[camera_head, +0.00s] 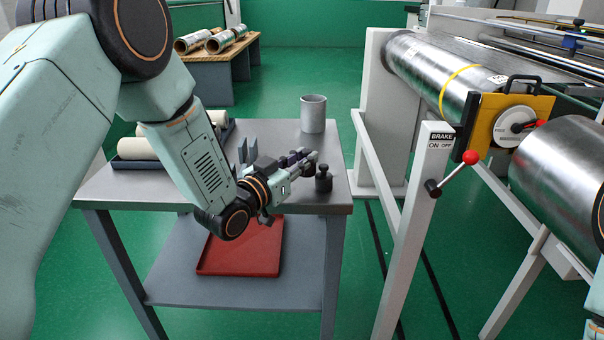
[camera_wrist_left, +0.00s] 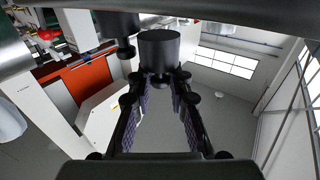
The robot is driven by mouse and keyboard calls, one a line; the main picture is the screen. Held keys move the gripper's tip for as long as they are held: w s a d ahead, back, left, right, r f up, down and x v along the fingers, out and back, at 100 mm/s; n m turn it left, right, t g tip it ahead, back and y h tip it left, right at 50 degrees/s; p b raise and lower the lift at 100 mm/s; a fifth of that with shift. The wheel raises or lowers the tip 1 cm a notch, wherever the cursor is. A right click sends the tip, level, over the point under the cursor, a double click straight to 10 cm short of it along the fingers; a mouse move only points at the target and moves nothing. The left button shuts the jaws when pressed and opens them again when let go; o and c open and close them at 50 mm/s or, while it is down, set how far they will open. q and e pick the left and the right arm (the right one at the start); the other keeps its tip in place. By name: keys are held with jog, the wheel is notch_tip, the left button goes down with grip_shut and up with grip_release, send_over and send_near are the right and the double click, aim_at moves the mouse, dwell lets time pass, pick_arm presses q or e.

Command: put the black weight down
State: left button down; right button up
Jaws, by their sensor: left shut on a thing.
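The black weight (camera_head: 323,182) is a small dark cylinder with a knob on top, at the right front of the grey table (camera_head: 180,188). My left gripper (camera_head: 314,161) reaches in from the left and is shut on its knob. In the left wrist view the weight (camera_wrist_left: 160,48) appears upside down, its knob between my fingertips (camera_wrist_left: 160,76). It looks upright. I cannot tell whether its base touches the tabletop. My right gripper is out of view.
A grey cup (camera_head: 313,114) stands behind the weight. A dark tray with pale rolls (camera_head: 137,149) lies at the left. A red tray (camera_head: 238,262) is on the lower shelf. A second dark knobbed shape (camera_wrist_left: 117,24) shows in the wrist view. A brake post (camera_head: 408,220) stands at right.

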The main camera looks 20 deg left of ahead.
aim_at(303, 176)
pick_arm(q)
jog(key=f, duration=0.1)
jog(key=s+f, duration=0.1)
jog(key=shift+f, duration=0.4)
jog(key=shift+w, duration=0.3)
jog(key=c, duration=1.5)
grip_release()
jog(key=shift+w+f, duration=0.3)
jog(key=shift+s+r, duration=0.35)
jog(key=shift+r, duration=0.05)
jog(key=shift+a+f, duration=0.15)
jog(key=shift+p+v, duration=1.1)
jog(key=shift+v, duration=4.75)
jog(key=s+d+f+n+g+y, duration=0.1)
jog(key=s+f+g+y, duration=0.1)
jog(key=s+f+g, duration=0.6)
jog(key=s+d+f+n+g+y, duration=0.1)
jog(key=s+f, duration=0.4)
jog(key=f, duration=0.7)
jog(key=s+f+g+y, duration=0.1)
jog(key=s+f+g, duration=0.1)
jog(key=s, duration=0.5)
jog(key=s+a+f+n+g+y, duration=0.1)
jog(key=s+f+g, duration=0.1)
jog(key=s, duration=0.5)
jog(key=s+f+n+g+y, duration=0.1)
jog(key=s+f+g, duration=0.2)
jog(key=s, duration=0.4)
jog(key=shift+a+g, duration=0.35)
jog(key=shift+g, duration=0.25)
